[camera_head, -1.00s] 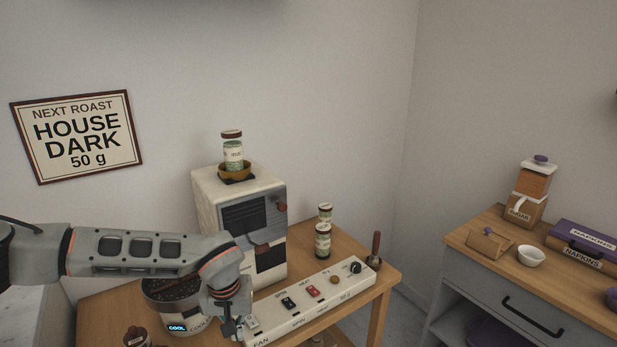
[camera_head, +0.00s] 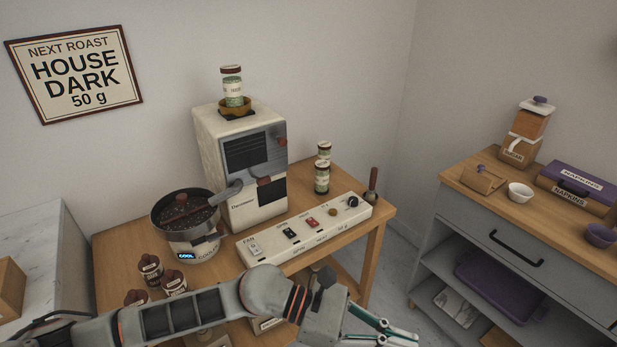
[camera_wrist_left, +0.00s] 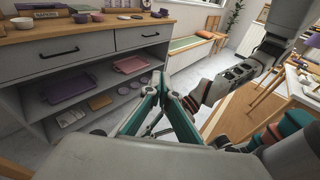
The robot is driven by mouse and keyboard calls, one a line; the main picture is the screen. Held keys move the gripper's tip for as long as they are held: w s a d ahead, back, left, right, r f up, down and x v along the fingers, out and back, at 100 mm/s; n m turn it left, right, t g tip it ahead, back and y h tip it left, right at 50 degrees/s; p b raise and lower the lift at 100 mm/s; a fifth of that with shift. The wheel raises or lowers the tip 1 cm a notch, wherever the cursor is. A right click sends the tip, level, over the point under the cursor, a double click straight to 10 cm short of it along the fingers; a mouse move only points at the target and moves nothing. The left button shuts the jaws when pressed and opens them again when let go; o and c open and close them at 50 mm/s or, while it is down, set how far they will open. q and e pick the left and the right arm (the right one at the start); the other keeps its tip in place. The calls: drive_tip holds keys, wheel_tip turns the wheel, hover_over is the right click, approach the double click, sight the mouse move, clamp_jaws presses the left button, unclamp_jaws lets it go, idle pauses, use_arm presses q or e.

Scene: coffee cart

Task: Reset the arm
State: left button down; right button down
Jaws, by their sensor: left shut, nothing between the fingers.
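My left arm comes in from the lower left in the head view. My left gripper (camera_head: 385,332) is at the bottom right of centre, in front of the wooden table (camera_head: 125,242) and apart from the things on it. Its teal-edged fingers are shut with nothing between them. In the left wrist view the gripper (camera_wrist_left: 163,85) points towards the grey cabinet (camera_wrist_left: 95,62), with floor below. Grey arm links of mine show at the right of that view. My right gripper cannot be made out in either view.
The table holds the roaster (camera_head: 240,170), the cooling pot (camera_head: 190,225), the switch panel (camera_head: 300,232) and several small jars (camera_head: 151,270). A side counter (camera_head: 480,212) at right carries a napkin box (camera_head: 590,180) and a white bowl (camera_head: 520,192). Floor between them is clear.

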use_arm(q)
drive_tip(key=w+a+r+n+t+h, duration=0.2)
drive_tip(key=w+r+n+t+h, duration=0.55)
drive_tip(key=n, duration=0.95)
drive_tip(key=w+a+f+n+t+y, duration=0.3)
drive_tip(key=a+f+n+t+y, duration=0.25)
drive_tip(key=n, duration=0.45)
drive_tip(key=w+a+f+n+t+y, duration=0.3)
drive_tip(key=a+f+n+t+y, duration=0.3)
drive_tip(key=n, duration=0.4)
drive_tip(key=s+a+f+n+g+y, duration=0.1)
drive_tip(key=s+a+f+n+y, duration=0.1)
drive_tip(key=s+a+f+n, duration=0.2)
drive_tip(key=s+a+f+n+g+y, duration=0.1)
drive_tip(key=s+a+f+n+y, duration=0.2)
drive_tip(key=a+f+n, duration=0.3)
drive_tip(key=s+a+f+n+g+y, duration=0.2)
drive_tip(key=s+a+f+n, duration=0.4)
drive_tip(key=a+f, duration=0.6)
drive_tip(key=shift+y, duration=0.7)
